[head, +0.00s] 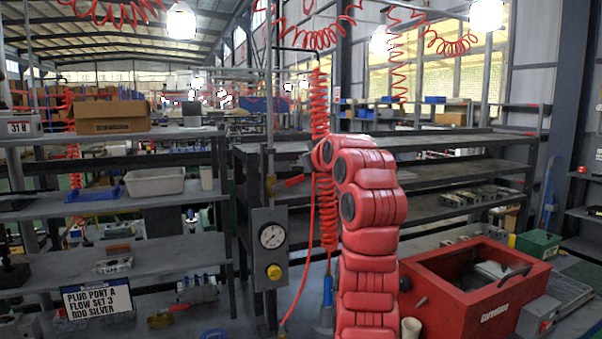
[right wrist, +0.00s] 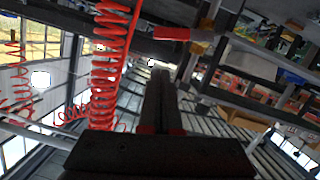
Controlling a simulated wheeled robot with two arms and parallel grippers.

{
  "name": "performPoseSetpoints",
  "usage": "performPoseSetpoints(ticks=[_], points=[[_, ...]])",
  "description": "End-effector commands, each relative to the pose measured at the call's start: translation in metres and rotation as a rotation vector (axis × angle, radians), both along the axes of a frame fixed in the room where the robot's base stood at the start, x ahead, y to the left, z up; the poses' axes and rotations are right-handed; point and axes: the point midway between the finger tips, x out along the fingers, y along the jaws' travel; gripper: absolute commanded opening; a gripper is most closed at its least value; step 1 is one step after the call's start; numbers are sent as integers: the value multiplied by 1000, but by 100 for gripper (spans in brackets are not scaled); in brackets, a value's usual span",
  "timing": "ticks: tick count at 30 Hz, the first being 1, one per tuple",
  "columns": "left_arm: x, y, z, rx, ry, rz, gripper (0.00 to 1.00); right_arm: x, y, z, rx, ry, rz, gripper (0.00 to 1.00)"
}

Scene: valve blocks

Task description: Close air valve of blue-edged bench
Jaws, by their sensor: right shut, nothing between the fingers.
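A red valve lever (head: 294,181) sticks out sideways from a vertical pipe (head: 270,110), above a grey panel with a round gauge (head: 272,237) and a yellow knob. In the right wrist view the red lever (right wrist: 172,33) lies roughly across the pipe, beyond my fingertips, with a brass-coloured valve body (right wrist: 200,42) at its end. My right gripper (head: 308,160) is mostly hidden by my red arm in the head view. In the right wrist view its fingers (right wrist: 158,75) are shut and empty, apart from the lever. No blue bench edge can be made out clearly. My left gripper is out of view.
A red coiled hose (head: 319,110) hangs close beside the lever and my right gripper; it also shows in the wrist view (right wrist: 108,70). Shelves (head: 130,255) with boxes and valve blocks stand left. A red crate (head: 470,300) stands at the lower right.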

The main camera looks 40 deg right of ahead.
Motion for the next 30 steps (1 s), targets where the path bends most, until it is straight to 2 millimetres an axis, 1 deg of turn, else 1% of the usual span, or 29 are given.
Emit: performPoseSetpoints(ticks=[1,3,6,9,11,14,17,18,21,23,25,30], points=[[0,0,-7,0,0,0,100,-12,2,2,-7,-9,-4,0],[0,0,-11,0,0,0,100,-25,5,4,-2,-4,-4,0],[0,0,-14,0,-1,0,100,-40,10,10,-3,-6,-2,0],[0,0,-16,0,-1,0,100,-49,13,12,-2,-4,-1,0],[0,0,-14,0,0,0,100,-50,13,13,-8,-4,1,0],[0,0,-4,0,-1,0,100,-40,13,10,-35,-16,18,0],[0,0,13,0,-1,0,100,-21,15,3,-90,-55,54,0],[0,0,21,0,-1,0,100,-13,16,-4,-111,-77,75,0],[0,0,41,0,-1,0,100,0,20,-18,-155,-158,126,0],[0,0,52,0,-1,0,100,1,22,-26,-168,-216,151,0],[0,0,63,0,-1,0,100,-3,23,-33,-175,-288,168,0],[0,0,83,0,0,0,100,-26,19,-39,-168,-449,165,0]])
